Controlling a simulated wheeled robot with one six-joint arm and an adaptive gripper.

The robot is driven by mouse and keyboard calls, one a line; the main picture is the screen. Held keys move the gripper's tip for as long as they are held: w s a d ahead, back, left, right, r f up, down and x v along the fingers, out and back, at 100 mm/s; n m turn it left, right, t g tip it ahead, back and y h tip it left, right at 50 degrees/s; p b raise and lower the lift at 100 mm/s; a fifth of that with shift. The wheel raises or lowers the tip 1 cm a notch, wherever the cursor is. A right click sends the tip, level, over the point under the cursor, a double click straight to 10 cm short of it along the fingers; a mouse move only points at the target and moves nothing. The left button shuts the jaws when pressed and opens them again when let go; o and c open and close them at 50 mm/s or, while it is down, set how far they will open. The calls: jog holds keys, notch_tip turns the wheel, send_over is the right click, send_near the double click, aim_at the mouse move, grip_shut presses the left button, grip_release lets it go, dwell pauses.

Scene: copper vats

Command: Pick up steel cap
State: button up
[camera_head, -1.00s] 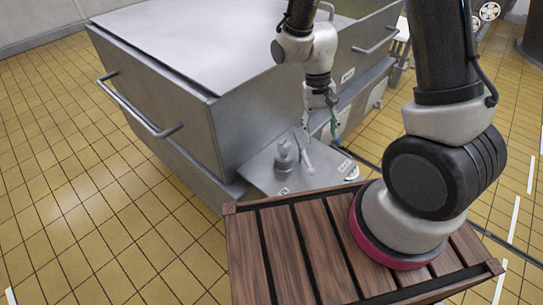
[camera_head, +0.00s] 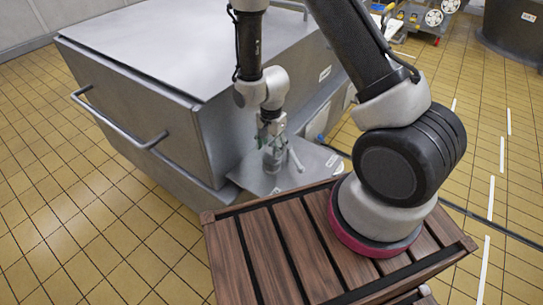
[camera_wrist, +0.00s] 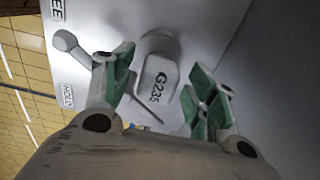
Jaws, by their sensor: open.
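The steel cap (camera_wrist: 158,78) is a grey cylinder marked "G235" in the wrist view, with a narrower rounded top. It stands on a grey metal plate (camera_head: 243,176) beside the big steel vat. My gripper (camera_wrist: 160,92) is open, with its green-padded fingers on either side of the cap and apart from it in the wrist view. In the head view my gripper (camera_head: 271,142) is over the cap and hides most of it; only its lower part (camera_head: 272,163) shows.
A lever with a round knob (camera_wrist: 66,41) stands close beside the cap. The large steel vat (camera_head: 130,95) with a side handle (camera_head: 115,125) rises behind the plate. My slatted wooden deck is in front. Open tiled floor (camera_head: 70,220) lies to the left.

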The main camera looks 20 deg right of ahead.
jog(key=shift+s+f, duration=0.1)
jog(key=shift+f, duration=1.4)
jog(key=shift+d, duration=0.1)
jog(key=c, duration=1.2)
jog(key=shift+r, duration=0.1)
jog(key=shift+c, duration=0.2)
notch_tip(320, 180, up, 10)
jog(key=shift+f, duration=0.1)
notch_tip(320, 180, up, 7)
jog(key=shift+f, duration=0.2)
